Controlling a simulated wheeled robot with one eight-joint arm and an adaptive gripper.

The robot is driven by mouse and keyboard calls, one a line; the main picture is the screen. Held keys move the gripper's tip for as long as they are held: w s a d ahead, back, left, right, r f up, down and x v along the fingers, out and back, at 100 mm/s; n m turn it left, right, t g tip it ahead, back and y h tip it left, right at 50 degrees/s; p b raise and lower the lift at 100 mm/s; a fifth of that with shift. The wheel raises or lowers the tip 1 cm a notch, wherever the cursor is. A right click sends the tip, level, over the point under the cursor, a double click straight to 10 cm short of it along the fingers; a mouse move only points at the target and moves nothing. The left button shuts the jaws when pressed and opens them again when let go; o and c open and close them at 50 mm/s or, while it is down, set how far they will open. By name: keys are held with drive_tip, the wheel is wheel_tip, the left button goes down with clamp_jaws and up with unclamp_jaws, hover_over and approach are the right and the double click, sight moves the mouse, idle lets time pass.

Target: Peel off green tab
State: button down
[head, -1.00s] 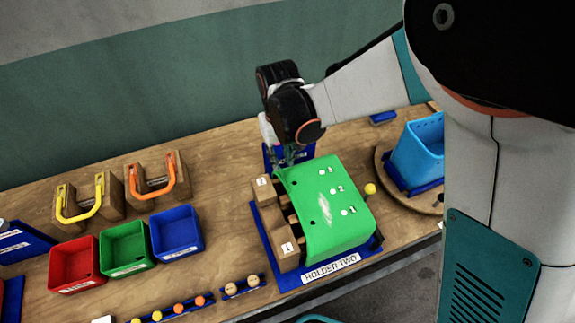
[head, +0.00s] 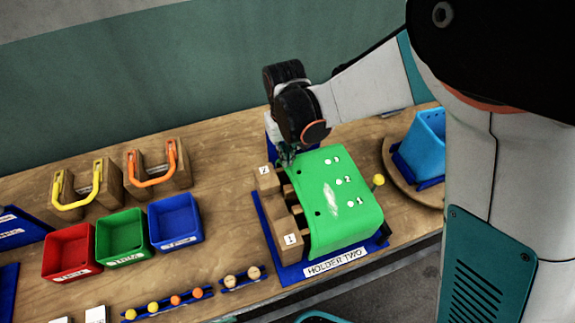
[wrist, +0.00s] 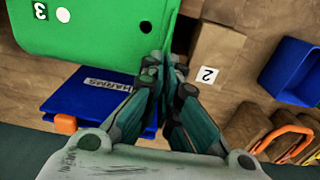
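A bright green cover, the green tab (head: 345,215), lies over a block in the blue holder labelled HOLDER TWO (head: 290,272). It has dark holes and white spots marked with numbers. My gripper (head: 288,157) is at its far left corner in the head view. In the wrist view the green tab (wrist: 95,42) fills the upper left, and its edge runs down between the fingertips of my gripper (wrist: 167,82). The fingers are close together and appear shut on this edge. The exact contact is partly hidden by the fingers.
Wooden blocks labelled 1 (head: 290,243) and 2 (wrist: 208,75) stand beside the green tab. Red, green and blue bins (head: 176,221) and handled blocks are left; a light-blue container (head: 425,143) is right.

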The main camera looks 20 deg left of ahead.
drive_tip(key=shift+r, duration=0.3)
drive_tip(key=shift+r+p, duration=1.65)
drive_tip(key=shift+r, duration=1.1)
